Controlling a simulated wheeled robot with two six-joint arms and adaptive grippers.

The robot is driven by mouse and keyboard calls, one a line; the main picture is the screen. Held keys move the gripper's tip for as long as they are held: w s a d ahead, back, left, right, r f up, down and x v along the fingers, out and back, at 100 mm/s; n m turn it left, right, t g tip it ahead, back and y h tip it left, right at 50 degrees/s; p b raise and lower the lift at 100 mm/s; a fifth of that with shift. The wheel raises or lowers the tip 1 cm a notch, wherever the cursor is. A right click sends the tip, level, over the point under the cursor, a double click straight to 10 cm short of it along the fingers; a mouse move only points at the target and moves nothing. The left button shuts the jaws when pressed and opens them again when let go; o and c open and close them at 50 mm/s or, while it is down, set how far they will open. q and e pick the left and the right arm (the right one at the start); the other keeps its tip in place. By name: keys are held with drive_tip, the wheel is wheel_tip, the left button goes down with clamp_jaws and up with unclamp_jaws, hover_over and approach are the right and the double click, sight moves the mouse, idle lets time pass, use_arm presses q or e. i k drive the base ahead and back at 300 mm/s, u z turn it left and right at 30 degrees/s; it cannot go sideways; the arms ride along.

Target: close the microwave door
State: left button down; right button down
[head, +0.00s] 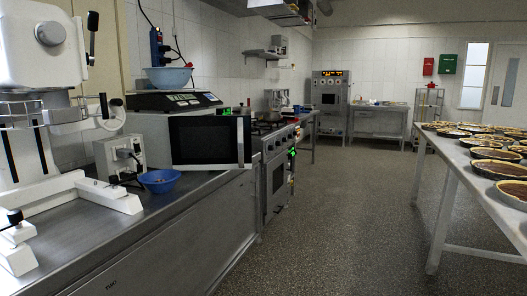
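The microwave (148,126) stands on the steel counter at the left of the head view, with a pale body. Its door (207,142) has a dark glass panel in a light frame and an upright handle (240,142) at its right end. The door appears to stand open, swung out from the body toward the counter's aisle edge, with its outer face toward me. The inside of the microwave is hidden behind it. Neither of my grippers is in view.
A blue bowl (160,181) sits on the counter just in front of the door. A scale (174,100) with a light blue bowl (168,78) is on the microwave. A white mixer (40,60) fills the near left. A table with pies (480,142) stands right; the floor (345,210) between is clear.

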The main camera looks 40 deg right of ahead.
sight(202, 143)
drive_tip(key=z, duration=0.65)
drive_tip(key=i, duration=0.75)
drive_tip(key=z, duration=0.4)
drive_tip(key=i, duration=1.2)
drive_tip(key=u, duration=0.75)
